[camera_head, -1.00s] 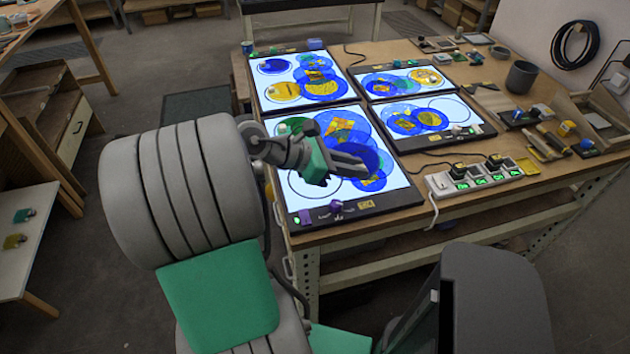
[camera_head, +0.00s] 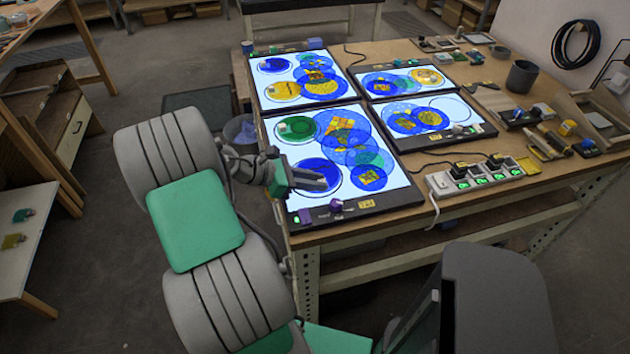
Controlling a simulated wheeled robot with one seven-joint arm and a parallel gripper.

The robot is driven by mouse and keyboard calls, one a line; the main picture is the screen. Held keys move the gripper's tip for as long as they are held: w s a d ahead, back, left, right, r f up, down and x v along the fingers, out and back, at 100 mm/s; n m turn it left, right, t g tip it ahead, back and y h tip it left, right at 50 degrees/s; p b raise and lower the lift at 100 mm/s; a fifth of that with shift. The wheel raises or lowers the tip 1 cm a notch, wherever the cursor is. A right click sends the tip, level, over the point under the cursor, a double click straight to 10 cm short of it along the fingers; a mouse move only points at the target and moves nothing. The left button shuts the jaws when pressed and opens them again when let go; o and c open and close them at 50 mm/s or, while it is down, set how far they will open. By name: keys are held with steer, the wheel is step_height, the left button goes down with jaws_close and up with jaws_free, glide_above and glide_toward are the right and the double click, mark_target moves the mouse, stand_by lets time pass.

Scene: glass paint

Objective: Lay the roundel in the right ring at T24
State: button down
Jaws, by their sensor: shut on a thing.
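A dark blue roundel (camera_head: 320,165) is at my gripper (camera_head: 322,182), over the lower-left ring of the near-left light panel (camera_head: 381,203). My gripper is shut on it, and its fingers hide part of the disc. The ring's dark outline shows around the blue. I cannot tell whether the roundel touches the panel or hangs just above it. A green roundel (camera_head: 297,128) fills the upper-left ring of the same panel. Larger blue discs with yellow pieces (camera_head: 342,131) overlap at its right. The panel's labels are too small to read.
Three more lit panels stand behind and right: far left (camera_head: 296,72), far right (camera_head: 381,83) and middle right (camera_head: 457,108). Knobs (camera_head: 336,205) line the near panel's front edge. A power strip (camera_head: 473,178), a dark cup (camera_head: 521,77) and several tools stand on the right of the bench.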

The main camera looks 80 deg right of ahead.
steer(key=c, duration=1.3)
jaws_free()
steer(key=shift+f, duration=0.1)
steer(key=shift+w+r, duration=0.2)
steer(key=shift+r, duration=0.05)
steer(key=w+a+r+m+t+p, duration=0.1)
steer(key=w+a+r+t, duration=0.25)
steer(key=w+a, duration=0.6)
steer(key=w+a+r+m+t+p, duration=0.1)
steer(key=w+a+r+m+t, duration=0.3)
steer(key=w, duration=0.9)
steer(key=w+a+r+m+t+y, duration=0.1)
steer(key=a+t+y, duration=0.5)
steer(key=a, duration=2.3)
steer(key=shift+w+a+r, duration=0.3)
steer(key=shift+w+r, duration=0.1)
steer(key=shift+w, duration=0.15)
